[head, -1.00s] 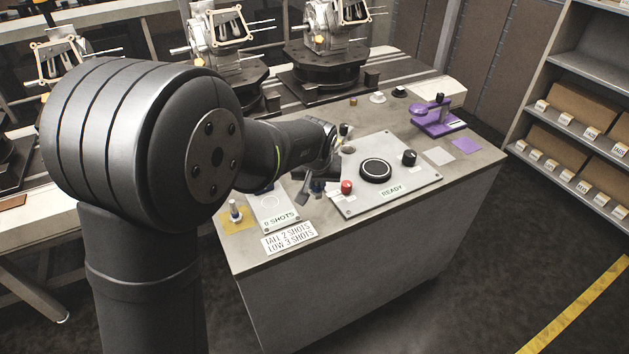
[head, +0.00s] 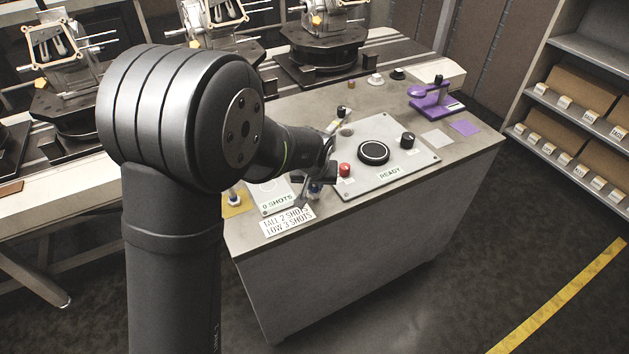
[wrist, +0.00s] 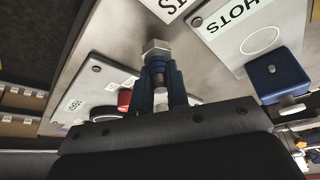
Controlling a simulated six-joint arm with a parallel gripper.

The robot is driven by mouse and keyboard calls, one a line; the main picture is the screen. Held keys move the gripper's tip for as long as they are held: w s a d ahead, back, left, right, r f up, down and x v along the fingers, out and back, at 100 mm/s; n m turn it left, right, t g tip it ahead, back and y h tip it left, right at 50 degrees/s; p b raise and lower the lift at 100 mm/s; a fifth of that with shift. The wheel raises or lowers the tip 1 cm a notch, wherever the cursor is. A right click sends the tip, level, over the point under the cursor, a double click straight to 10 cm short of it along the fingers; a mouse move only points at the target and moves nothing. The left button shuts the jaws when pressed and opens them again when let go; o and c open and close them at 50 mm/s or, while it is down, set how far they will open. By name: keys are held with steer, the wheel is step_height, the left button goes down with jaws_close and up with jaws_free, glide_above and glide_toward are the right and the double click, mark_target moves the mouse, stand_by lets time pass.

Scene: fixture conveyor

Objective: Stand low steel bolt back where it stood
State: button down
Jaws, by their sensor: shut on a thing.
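My gripper (head: 312,188) is over the counter between the shots plate and the READY panel, near the front edge. In the wrist view my gripper (wrist: 162,92) has blue fingers shut on a steel bolt (wrist: 155,48). The bolt's hex head points away from the palm, and its lower part is hidden between the fingers. Whether it touches the counter I cannot tell.
The plate (head: 270,200) reads "0 SHOTS". A card (head: 287,221) reads "TALL 2 SHOTS, LOW 3 SHOTS". The READY panel (head: 415,165) carries a red button (head: 344,169), a black round button (head: 373,153) and a black knob (head: 407,140). A purple fixture (head: 432,100) stands at the back right.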

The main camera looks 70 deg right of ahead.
steer(key=shift+f, duration=0.65)
stand_by(0.5)
steer(key=c, duration=1.3)
jaws_free()
